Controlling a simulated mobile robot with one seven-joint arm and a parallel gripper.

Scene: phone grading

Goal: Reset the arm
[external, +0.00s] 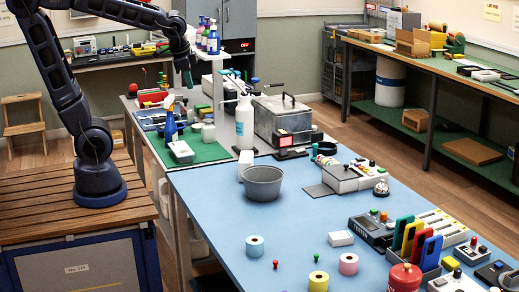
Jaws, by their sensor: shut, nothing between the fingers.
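My arm stands on a slatted wooden top at the left in the external view, raised and bent over to the right. My gripper (188,76) hangs pointing down above the back of the workbench, near the bottles on the white shelf. It is shut and small in the picture. No object shows in it. It appears apart from the things around it, though its exact height is hard to tell.
The blue tabletop (200,222) holds a grey bucket (262,183), tape rolls, a red canister (404,279) and several devices. A white pump bottle (244,122), a blue spray bottle (170,127) and a metal case (283,118) crowd the back. The blue top's middle is fairly clear.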

